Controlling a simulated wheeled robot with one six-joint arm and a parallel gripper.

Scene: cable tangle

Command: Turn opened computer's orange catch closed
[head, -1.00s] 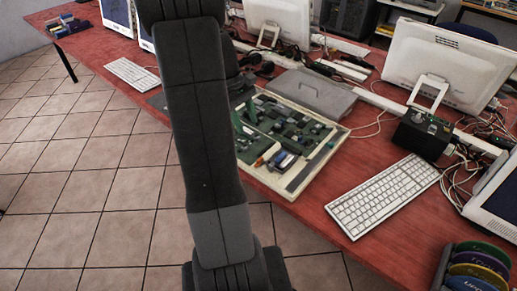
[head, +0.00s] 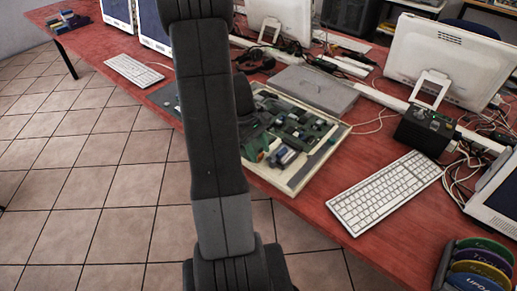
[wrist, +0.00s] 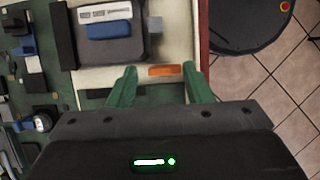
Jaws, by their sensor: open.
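The opened computer (head: 322,166) lies flat on the red table in the head view, its green boards and parts exposed in a cream case. The orange catch (wrist: 165,71) is a small bar on the cream case rim in the wrist view, lying crosswise in the picture. My gripper (wrist: 160,69) has two green fingers, open and apart, one on each side of the catch. No contact with the catch shows. My arm hides part of the computer in the head view.
A grey lid-like panel (head: 312,88) lies behind the computer. A white keyboard (head: 385,198) and a black box (head: 424,132) are to the right, with loose cables. A dark block (wrist: 110,40) stands close to the left finger. The table edge (wrist: 204,60) is close on the right.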

